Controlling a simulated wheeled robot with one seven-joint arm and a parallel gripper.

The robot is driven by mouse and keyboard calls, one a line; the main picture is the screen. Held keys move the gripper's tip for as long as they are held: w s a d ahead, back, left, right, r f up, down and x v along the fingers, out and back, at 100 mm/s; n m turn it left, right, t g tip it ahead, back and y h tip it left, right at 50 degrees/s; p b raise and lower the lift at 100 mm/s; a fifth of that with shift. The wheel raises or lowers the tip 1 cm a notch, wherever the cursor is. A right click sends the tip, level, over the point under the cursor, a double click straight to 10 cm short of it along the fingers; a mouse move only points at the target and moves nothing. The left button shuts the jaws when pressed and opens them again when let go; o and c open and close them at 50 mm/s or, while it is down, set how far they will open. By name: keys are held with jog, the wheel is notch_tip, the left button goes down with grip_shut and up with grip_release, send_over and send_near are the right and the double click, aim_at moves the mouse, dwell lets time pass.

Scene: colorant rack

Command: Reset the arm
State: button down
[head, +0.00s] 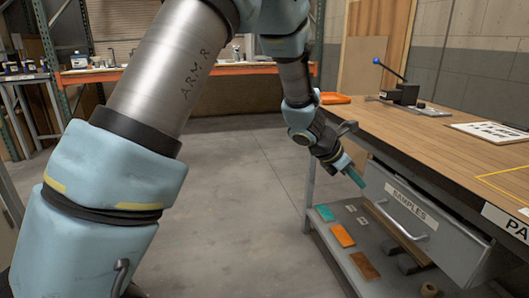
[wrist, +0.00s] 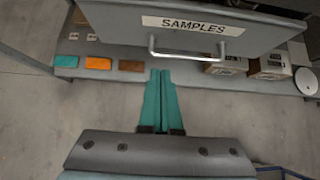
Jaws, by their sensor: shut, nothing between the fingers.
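My gripper (head: 355,177) has teal fingers and hangs in front of the bench's left end, close to the drawer labelled SAMPLES (head: 402,215). The gripper also shows in the wrist view (wrist: 161,75), with its two fingers together and nothing between them. The drawer front and its metal handle (wrist: 199,54) lie beyond the fingertips in the wrist view. The fingers appear apart from the handle. My arm reaches across the left and middle of the head view.
The wooden bench top (head: 440,140) carries a blue-levered press (head: 400,90), an orange tray (head: 335,98) and a sign (head: 490,132). Coloured sample chips, including an orange one (head: 342,235), lie on the lower shelf (head: 330,262). The concrete floor (head: 235,200) is open left of the bench.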

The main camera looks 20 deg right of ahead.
jog(key=a+r+m+t+y, duration=0.1)
jog(key=a+m+y, duration=0.55)
jog(key=a, duration=1.75)
jog(key=a+m+t+y, duration=0.15)
jog(key=a+m, duration=0.95)
jog(key=a, duration=1.3)
notch_tip(320, 180, up, 14)
jog(key=a+m+p, duration=0.1)
jog(key=p, duration=1.3)
jog(key=shift+w+a+y, duration=0.2)
jog(key=shift+y, duration=0.2)
jog(key=shift+g, duration=0.25)
